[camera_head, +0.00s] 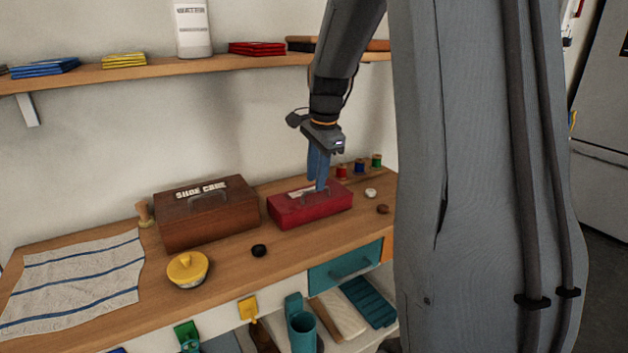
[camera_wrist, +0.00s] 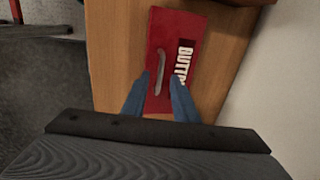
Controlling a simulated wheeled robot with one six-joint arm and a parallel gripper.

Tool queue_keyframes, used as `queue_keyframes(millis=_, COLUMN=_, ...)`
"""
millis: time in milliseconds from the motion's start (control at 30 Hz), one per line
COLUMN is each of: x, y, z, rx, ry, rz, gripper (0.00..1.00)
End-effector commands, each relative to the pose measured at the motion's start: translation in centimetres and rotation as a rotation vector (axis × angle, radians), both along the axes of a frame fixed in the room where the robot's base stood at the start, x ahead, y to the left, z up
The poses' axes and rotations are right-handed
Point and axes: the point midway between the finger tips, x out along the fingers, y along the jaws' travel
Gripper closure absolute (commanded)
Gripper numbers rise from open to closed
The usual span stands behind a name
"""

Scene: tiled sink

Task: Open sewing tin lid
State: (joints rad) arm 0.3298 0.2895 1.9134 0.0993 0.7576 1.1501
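The red tin (camera_head: 311,207) stands shut on the wooden worktop, with a metal handle on its lid. In the wrist view the red lid (camera_wrist: 180,30) carries a white label beginning "BUTT", partly hidden by a finger, and a grey handle (camera_wrist: 160,68). My gripper (camera_head: 320,188) points down over the tin with its blue fingers. In the wrist view my gripper (camera_wrist: 161,78) is open, with one finger on each side of the handle's near end. I cannot tell whether the fingers touch the handle or lid.
A brown "SHOE CARE" box (camera_head: 207,214) stands left of the tin. Thread spools (camera_head: 359,166) stand behind it at the right. A yellow-lidded pot (camera_head: 187,269), a black disc (camera_head: 259,250) and a striped cloth (camera_head: 75,283) lie nearer. A shelf (camera_head: 150,70) runs above.

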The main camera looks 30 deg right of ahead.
Motion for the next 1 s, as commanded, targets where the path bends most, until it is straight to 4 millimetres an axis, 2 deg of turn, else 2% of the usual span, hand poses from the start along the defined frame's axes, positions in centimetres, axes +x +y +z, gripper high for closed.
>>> queue_keyframes(millis=200, x=0.4, y=0.1, z=-1.8, rx=0.000, ry=-0.001, rz=0.002, gripper=0.74)
queue_keyframes(millis=500, x=0.5, y=0.3, z=-2.1, rx=-0.001, ry=-0.001, rz=0.005, gripper=0.74)
queue_keyframes(millis=667, x=0.5, y=0.3, z=-2.0, rx=0.000, ry=-0.001, rz=0.006, gripper=1.00)
queue_keyframes(millis=1000, x=0.5, y=0.3, z=-2.0, rx=0.000, ry=-0.001, rz=0.006, gripper=1.00)
